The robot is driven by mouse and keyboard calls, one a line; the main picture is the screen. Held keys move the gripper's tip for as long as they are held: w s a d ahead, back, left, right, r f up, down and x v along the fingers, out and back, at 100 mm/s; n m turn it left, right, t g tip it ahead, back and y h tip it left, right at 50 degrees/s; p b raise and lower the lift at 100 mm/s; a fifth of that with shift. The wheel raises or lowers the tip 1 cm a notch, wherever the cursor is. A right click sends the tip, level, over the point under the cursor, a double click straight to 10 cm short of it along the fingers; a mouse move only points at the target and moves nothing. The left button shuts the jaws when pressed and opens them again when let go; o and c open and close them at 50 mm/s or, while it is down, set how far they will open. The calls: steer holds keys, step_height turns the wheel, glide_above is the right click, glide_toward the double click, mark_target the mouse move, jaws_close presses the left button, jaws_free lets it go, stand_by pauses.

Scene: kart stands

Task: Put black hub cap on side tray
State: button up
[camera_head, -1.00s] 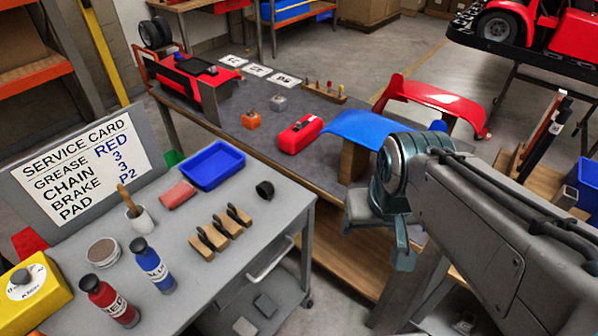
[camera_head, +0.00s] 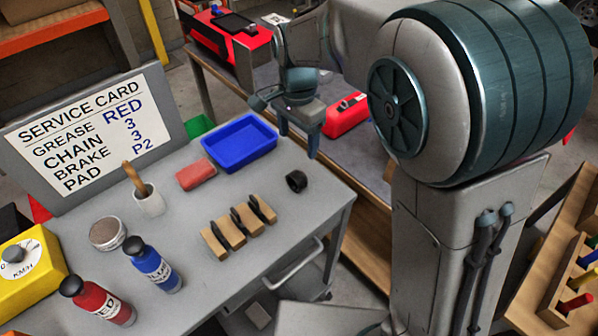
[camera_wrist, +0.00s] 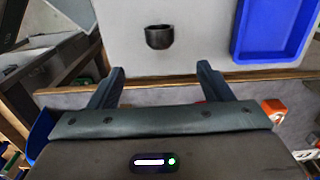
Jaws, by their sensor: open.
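The black hub cap (camera_head: 296,181), a small dark cup-like piece, sits on the grey cart top near its right edge. It also shows in the wrist view (camera_wrist: 159,38), just beyond the gap between my fingertips. A blue tray (camera_head: 254,156) lies on the cart behind and left of the cap; its wall shows at upper right in the wrist view (camera_wrist: 238,42). I cannot tell if this is the side tray. My gripper (camera_head: 299,142) is open and empty, fingers down by the cart's far right edge, apart from the cap. It also shows in the wrist view (camera_wrist: 160,71).
Wooden blocks with black pads (camera_head: 238,227) stand in front of the cap. A red block (camera_head: 196,175), a white pot (camera_head: 149,201), a red bottle (camera_head: 98,303) and a blue bottle (camera_head: 154,267) occupy the cart's left. A workbench (camera_head: 350,165) lies behind.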

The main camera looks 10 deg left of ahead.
mark_target(298, 173)
step_height(298, 173, down, 14)
steer(key=c, duration=1.1)
steer(key=shift+r, duration=0.15)
step_height(298, 173, up, 4)
steer(key=shift+w+f, duration=0.1)
steer(key=d+r, duration=0.2)
steer(key=d, duration=0.2)
steer(key=d+r, duration=0.2)
steer(key=d, duration=0.2)
steer(key=d+r+b, duration=0.1)
steer(key=d+r, duration=0.2)
steer(key=shift+d, duration=0.4)
